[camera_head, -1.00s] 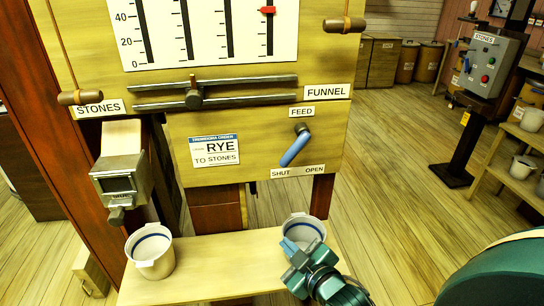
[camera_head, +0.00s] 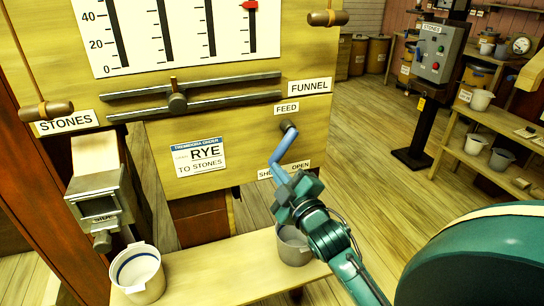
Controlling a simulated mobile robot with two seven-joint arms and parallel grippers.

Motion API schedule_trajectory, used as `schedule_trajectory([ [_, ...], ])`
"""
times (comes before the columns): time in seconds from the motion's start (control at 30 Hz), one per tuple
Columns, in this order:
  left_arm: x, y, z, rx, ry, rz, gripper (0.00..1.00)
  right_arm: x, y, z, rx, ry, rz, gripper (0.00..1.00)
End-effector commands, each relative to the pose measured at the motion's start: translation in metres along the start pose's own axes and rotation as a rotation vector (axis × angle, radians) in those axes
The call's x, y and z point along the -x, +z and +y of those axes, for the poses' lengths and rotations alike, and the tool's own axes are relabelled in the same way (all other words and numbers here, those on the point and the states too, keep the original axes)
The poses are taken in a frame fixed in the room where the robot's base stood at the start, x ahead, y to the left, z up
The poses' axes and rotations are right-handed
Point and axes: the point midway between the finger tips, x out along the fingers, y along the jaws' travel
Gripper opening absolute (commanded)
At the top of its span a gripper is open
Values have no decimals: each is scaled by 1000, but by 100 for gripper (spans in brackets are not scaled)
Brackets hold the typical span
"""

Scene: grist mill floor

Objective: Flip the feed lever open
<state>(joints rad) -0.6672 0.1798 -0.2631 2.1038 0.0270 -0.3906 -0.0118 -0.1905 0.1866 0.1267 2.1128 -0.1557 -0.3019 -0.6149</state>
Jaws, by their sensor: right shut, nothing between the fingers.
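The feed lever (camera_head: 282,148) has a blue handle on a dark pivot, under the FEED label on the wooden panel (camera_head: 240,160). Its handle slants down and left, toward the SHUT side of the SHUT/OPEN label (camera_head: 300,165). My right gripper (camera_head: 279,174) is shut and empty, with its blue fingertips at the lower end of the handle. They look close to or touching it; I cannot tell which. The gripper covers part of the SHUT wording. My left gripper is not in view.
A bench (camera_head: 205,266) below the panel holds a white bucket (camera_head: 138,272) at left and a grey bucket (camera_head: 293,246) partly behind my right arm. A metal spout (camera_head: 95,195) juts out at left. A control box (camera_head: 440,50) on a post stands at right, beyond open floor.

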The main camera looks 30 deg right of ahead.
Motion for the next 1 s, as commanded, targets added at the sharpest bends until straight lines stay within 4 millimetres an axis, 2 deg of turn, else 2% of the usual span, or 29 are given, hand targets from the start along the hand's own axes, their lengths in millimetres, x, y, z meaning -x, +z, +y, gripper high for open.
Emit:
schedule_trajectory([
  [0.13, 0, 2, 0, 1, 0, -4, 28, -2, 0, 0, -1, -1, 0, 0],
  [0.27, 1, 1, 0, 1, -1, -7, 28, -14, 0, 0, -2, 0, 0, 0],
  [0.73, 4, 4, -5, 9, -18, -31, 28, -103, -1, 1, -3, 0, 1, 0],
  [0.8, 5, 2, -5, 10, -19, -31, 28, -96, 13, -1, 2, -5, -4, 0],
  [1.0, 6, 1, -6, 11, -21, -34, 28, -89, 33, -1, 0, -4, -2, 0],
])
